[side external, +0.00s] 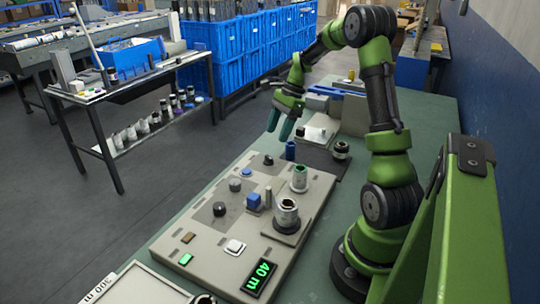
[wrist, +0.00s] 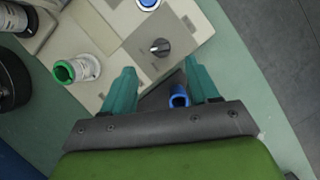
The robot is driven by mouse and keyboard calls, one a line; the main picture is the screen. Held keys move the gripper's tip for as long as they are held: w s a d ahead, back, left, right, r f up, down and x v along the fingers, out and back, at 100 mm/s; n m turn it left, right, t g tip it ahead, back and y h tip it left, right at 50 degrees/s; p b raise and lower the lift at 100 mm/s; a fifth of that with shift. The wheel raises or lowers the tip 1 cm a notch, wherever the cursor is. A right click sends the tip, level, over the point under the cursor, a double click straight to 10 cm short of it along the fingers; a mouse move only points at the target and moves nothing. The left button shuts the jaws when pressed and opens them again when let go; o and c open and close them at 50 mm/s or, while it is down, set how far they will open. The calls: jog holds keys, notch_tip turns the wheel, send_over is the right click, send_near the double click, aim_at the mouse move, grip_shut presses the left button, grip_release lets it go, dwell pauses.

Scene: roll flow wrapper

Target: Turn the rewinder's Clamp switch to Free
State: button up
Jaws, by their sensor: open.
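My gripper (side external: 280,124) hangs in the air beyond the far end of the beige machine panel (side external: 185,242).
A blue button (wrist: 148,4) is near the switch. A green-lined roll (side external: 299,180), a white-and-dark roll (side external: 286,214) and a blue cylinder (side external: 290,150) stand nearby. Other dark knobs (side external: 219,209) and a lit green display (side external: 260,277) are on the panel. Air above the panel is open.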

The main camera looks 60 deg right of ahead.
aim_at(269, 157)
jog(key=x, duration=0.8)
jog(key=c, duration=1)
jog(key=shift+c, duration=0.2)
jog(key=n+g, duration=0.1)
jog(key=n, duration=0.2)
jog(key=n+g, duration=0.1)
jog(key=n, duration=0.2)
jog(key=shift+w+n+g, duration=0.15)
jog(key=shift+n+g, duration=0.15)
jog(key=n+g, duration=0.2)
jog(key=n, duration=0.3)
jog(key=shift+n, duration=0.3)
